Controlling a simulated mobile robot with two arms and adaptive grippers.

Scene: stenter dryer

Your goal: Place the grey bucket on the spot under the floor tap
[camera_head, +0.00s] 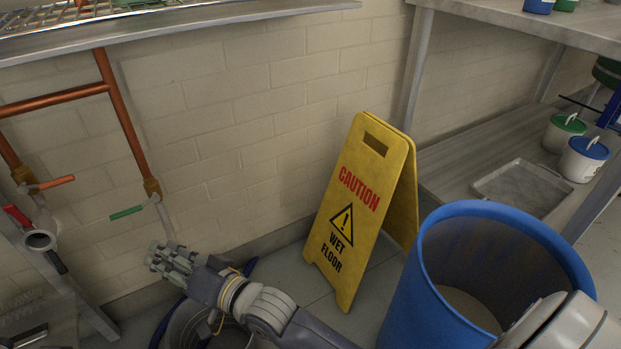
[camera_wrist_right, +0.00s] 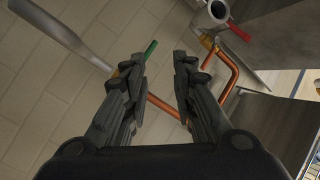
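A grey round vessel, apparently the grey bucket (camera_head: 187,327), stands on the floor at the bottom of the head view. My right arm and the frame edge hide much of it, and a blue loop shows around it. My right gripper (camera_head: 172,262) is above and left of it, near the wall. In the wrist view the right gripper (camera_wrist_right: 160,85) has its fingers apart with nothing between them. A tap with a green handle (camera_head: 126,212) is on a copper pipe above the gripper; its handle also shows in the wrist view (camera_wrist_right: 151,50). My left gripper is out of view.
A yellow wet-floor sign (camera_head: 361,205) stands right of my gripper. A large blue barrel (camera_head: 425,285) is at lower right. Red- (camera_head: 17,215) and orange-handled (camera_head: 52,183) valves are at left. A shelf (camera_head: 450,165) with tubs is at right.

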